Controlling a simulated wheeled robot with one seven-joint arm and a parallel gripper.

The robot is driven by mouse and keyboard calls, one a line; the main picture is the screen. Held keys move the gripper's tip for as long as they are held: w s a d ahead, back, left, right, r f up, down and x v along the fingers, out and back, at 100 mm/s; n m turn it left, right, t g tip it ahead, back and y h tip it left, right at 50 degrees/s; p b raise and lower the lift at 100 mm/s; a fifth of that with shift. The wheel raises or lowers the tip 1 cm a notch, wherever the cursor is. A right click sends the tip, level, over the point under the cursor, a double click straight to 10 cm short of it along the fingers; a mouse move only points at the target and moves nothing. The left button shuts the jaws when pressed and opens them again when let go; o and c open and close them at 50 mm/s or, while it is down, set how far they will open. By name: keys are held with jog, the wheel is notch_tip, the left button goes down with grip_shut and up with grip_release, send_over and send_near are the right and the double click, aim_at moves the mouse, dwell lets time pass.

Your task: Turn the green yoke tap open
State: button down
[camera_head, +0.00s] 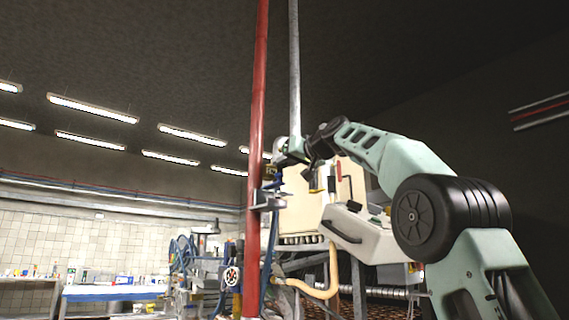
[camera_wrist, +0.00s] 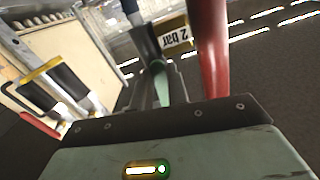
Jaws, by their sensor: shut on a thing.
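The green yoke tap (camera_wrist: 159,72) shows in the wrist view as a small green piece between my fingers. My gripper (camera_wrist: 158,88) is shut on it, and the dark fingers hide most of its shape. In the head view my gripper (camera_head: 287,152) is at the end of my raised arm, just right of the red pipe. The tap is too small and too covered there to make out. How far the tap is turned cannot be told.
A red upright pipe (camera_head: 257,120) stands close beside my gripper; it also shows in the wrist view (camera_wrist: 208,45). A "2 bar" tag (camera_wrist: 176,38) is by the tap. A cream cabinet (camera_head: 300,205) stands close by. A grey pipe (camera_head: 294,70) rises above.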

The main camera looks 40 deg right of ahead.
jog(key=shift+d+f+n, duration=0.1)
jog(key=shift+d+n, duration=0.3)
jog(key=shift+n, duration=0.4)
jog(key=c, duration=1.4)
grip_release()
jog(key=shift+o, duration=0.2)
jog(key=s+b, duration=0.6)
jog(key=s, duration=1.1)
jog(key=shift+s+d+b, duration=0.2)
jog(key=shift+d+b, duration=0.1)
jog(key=shift+d, duration=0.05)
